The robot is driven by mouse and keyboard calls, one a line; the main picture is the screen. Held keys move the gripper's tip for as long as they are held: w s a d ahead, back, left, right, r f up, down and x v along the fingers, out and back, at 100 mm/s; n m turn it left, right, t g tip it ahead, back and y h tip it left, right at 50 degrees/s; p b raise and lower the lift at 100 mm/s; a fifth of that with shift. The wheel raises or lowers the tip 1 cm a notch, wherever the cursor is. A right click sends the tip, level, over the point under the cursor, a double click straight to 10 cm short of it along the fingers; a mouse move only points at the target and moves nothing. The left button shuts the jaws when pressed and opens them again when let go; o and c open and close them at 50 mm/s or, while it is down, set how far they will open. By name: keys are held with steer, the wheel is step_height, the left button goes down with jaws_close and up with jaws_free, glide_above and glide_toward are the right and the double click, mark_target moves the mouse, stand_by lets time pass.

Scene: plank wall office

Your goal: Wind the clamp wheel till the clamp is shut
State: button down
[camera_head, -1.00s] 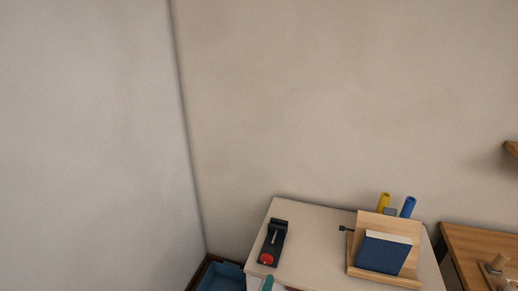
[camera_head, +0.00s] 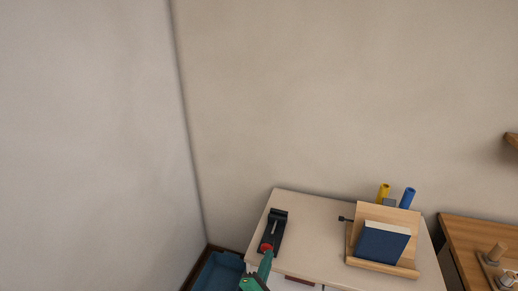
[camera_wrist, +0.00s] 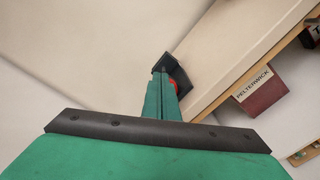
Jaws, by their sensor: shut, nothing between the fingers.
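The clamp (camera_head: 278,217) is a black device with a pale screw, standing at the left end of the light cabinet top. Its red clamp wheel (camera_head: 266,247) is at its near end. My green gripper (camera_head: 267,256) reaches up from below, its tips at or just in front of the wheel in the head view. In the wrist view the shut, empty fingers (camera_wrist: 160,76) overlap the black clamp (camera_wrist: 181,66), and a bit of the red wheel (camera_wrist: 173,83) shows beside them. I cannot tell whether they touch the wheel. The jaw gap is too small to judge.
A wooden stand (camera_head: 353,254) with a blue book (camera_head: 382,243) is on the right of the cabinet top (camera_head: 318,225). Yellow (camera_head: 383,191) and blue (camera_head: 408,198) cylinders stand behind it. A blue bin (camera_head: 218,272) is at lower left.

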steer(key=shift+x, duration=1.5)
steer(key=shift+f, duration=0.15)
steer(key=shift+s+d+f, duration=0.25)
steer(key=shift+d+f, duration=0.35)
steer(key=shift+f, duration=0.7)
stand_by(0.3)
steer(key=shift+s+d, duration=0.1)
steer(key=shift+d, duration=0.2)
steer(key=v, duration=0.6)
steer(key=shift+d, duration=0.1)
steer(key=shift+r, duration=0.1)
